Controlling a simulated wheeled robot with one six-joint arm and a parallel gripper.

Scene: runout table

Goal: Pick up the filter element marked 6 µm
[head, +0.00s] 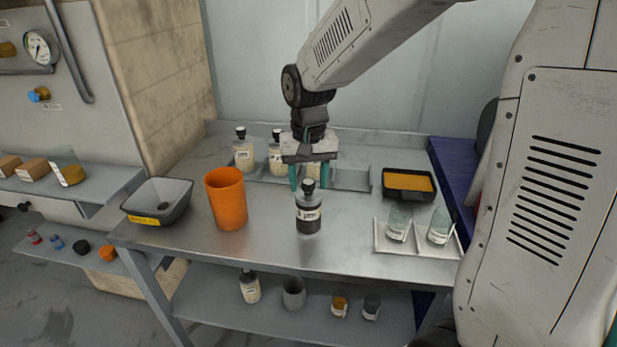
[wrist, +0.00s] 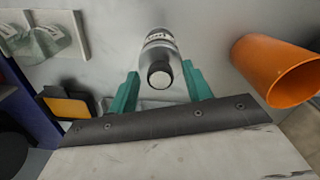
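A bottle-like filter element (head: 309,216) with a black cap, dark body and pale label stands upright on the metal table; its label seems to end in µm, but I cannot read the number. It also shows in the wrist view (wrist: 159,50), cap towards me. My gripper (head: 310,182) points down just above and behind it, open. In the wrist view the teal fingers (wrist: 161,92) are spread either side of the cap, with gaps. Similar pale, black-capped elements (head: 243,155) (head: 276,157) stand at the back; another behind my gripper is partly hidden. Their labels are unreadable.
An orange cup (head: 226,200) and a grey bin (head: 157,200) stand left. A black tray with orange content (head: 408,184) and a white tray (head: 397,247) with clear vessels are right. A lower shelf (head: 215,300) holds several small items. The front middle tabletop is clear.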

